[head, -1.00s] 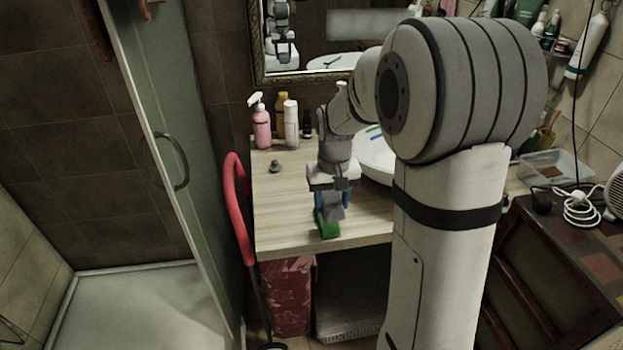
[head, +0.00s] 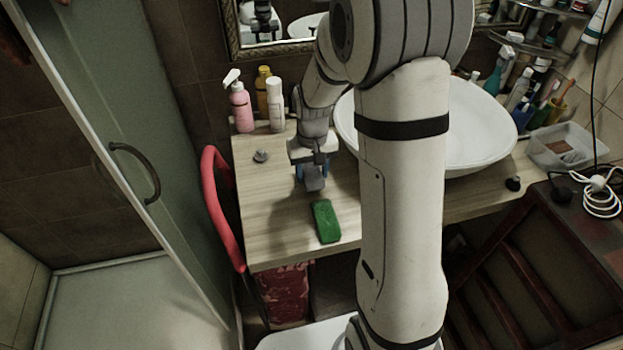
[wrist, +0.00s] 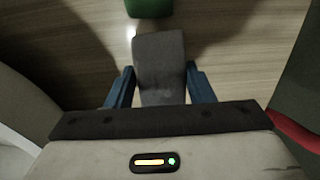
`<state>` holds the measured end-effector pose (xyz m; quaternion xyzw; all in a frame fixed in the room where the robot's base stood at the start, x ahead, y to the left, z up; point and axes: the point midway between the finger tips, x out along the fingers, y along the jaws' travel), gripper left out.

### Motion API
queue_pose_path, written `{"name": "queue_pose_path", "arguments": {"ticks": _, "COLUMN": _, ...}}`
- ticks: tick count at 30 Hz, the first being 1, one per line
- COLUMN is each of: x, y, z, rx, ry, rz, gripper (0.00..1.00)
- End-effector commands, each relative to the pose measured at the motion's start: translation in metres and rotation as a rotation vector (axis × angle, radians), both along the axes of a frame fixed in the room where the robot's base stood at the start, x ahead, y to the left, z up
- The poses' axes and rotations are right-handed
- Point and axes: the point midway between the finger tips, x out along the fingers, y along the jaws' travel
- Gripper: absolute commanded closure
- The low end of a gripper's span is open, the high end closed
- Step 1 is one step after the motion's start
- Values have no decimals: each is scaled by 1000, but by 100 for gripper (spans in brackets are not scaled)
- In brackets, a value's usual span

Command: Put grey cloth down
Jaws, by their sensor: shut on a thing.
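The grey cloth (head: 315,184) is a small, flat grey block, held between the blue fingers of my gripper (head: 312,170) over the wooden counter (head: 265,215). In the wrist view the grey cloth (wrist: 159,62) sticks out ahead between the two fingers of my gripper (wrist: 160,88), which is shut on it. I cannot tell whether the cloth touches the counter. A green sponge-like block (head: 326,221) lies on the counter just in front of the cloth; its edge shows at the top of the wrist view (wrist: 150,7).
A pink pump bottle (head: 240,106), a yellow bottle (head: 263,90) and a white bottle (head: 276,106) stand at the counter's back left. A small dark knob (head: 261,156) is nearer. A white basin (head: 480,130) fills the right. Counter left of the gripper is bare.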

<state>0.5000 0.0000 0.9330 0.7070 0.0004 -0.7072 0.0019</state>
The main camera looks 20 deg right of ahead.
Motion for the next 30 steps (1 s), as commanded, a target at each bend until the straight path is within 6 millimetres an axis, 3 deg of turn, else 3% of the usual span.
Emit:
{"name": "queue_pose_path", "arguments": {"ticks": 8, "x": -1, "y": 0, "z": -35, "rx": 0, "ry": 3, "rz": 0, "gripper": 77}}
{"name": "queue_pose_path", "arguments": {"ticks": 20, "x": 0, "y": 0, "z": -42, "rx": 0, "ry": 0, "rz": -1, "gripper": 77}}
{"name": "queue_pose_path", "arguments": {"ticks": 21, "x": 0, "y": 0, "z": -41, "rx": 0, "ry": 0, "rz": -1, "gripper": 50}}
{"name": "queue_pose_path", "arguments": {"ticks": 28, "x": 0, "y": 0, "z": -40, "rx": 0, "ry": 0, "rz": -1, "gripper": 31}}
{"name": "queue_pose_path", "arguments": {"ticks": 30, "x": 0, "y": -1, "z": -40, "rx": 0, "ry": 0, "rz": -1, "gripper": 30}}
